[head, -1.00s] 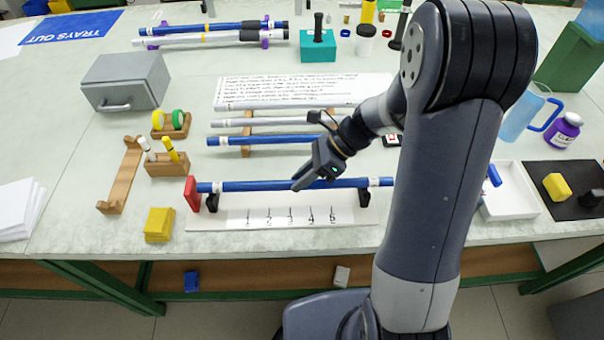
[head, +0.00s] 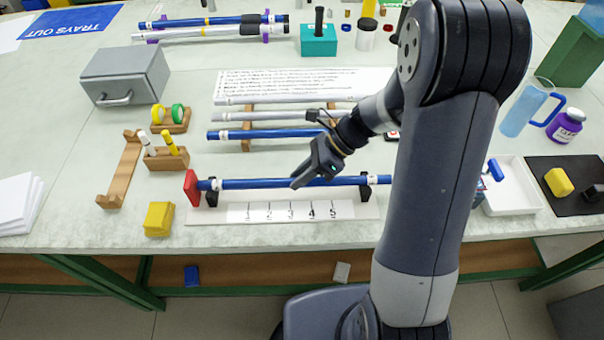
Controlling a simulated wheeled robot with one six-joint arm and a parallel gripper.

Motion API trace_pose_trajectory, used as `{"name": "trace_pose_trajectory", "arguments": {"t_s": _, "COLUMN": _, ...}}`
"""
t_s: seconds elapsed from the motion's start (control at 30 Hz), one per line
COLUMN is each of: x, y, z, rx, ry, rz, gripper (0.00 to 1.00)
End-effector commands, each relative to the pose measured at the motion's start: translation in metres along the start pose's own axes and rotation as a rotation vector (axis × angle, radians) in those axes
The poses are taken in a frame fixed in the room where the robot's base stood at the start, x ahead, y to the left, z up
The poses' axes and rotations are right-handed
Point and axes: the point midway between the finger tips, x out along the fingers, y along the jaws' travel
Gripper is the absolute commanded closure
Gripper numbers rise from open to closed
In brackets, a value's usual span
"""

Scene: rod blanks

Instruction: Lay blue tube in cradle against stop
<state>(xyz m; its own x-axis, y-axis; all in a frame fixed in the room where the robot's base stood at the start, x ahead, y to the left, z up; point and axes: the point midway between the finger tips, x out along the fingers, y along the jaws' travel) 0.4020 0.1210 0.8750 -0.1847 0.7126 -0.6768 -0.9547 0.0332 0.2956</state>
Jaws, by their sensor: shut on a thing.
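The blue tube (head: 255,184), with white bands near its ends, lies level across the two black cradle supports, left (head: 212,197) and right (head: 365,190). Its left end is at the red stop (head: 191,187); I cannot tell whether it touches or a small gap is left. The supports stand on a white base (head: 228,214) with a numbered scale. My gripper (head: 303,180) is shut on the tube right of its middle, coming from above right. The fingers hide a short stretch of the tube. Whether the tube is fully seated is too small to tell.
Behind the cradle, another blue tube (head: 265,134) and silver rods (head: 275,117) lie on a wooden rack. A yellow block (head: 159,219) and a pen holder (head: 166,160) stand at left. A white tray (head: 517,206) is at right, beyond my arm.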

Motion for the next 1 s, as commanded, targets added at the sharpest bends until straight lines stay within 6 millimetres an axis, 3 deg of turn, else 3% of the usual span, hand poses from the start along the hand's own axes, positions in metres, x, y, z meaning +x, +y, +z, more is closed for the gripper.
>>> {"name": "trace_pose_trajectory", "arguments": {"t_s": 0.5, "x": 0.0046, "y": 0.0001, "z": 0.0048, "rx": 0.0, "ry": 0.0, "rz": 0.0, "gripper": 1.0}}
{"name": "trace_pose_trajectory", "arguments": {"t_s": 0.53, "x": 0.0046, "y": 0.0, "z": 0.0047, "rx": 0.0, "ry": 0.0, "rz": 0.0, "gripper": 0.77}}
{"name": "trace_pose_trajectory", "arguments": {"t_s": 0.83, "x": 0.0045, "y": 0.0, "z": 0.0044, "rx": 0.0, "ry": 0.0, "rz": 0.0, "gripper": 0.53}}
{"name": "trace_pose_trajectory", "arguments": {"t_s": 1.0, "x": 0.0045, "y": 0.0, "z": 0.0043, "rx": 0.0, "ry": 0.0, "rz": 0.0, "gripper": 0.53}}
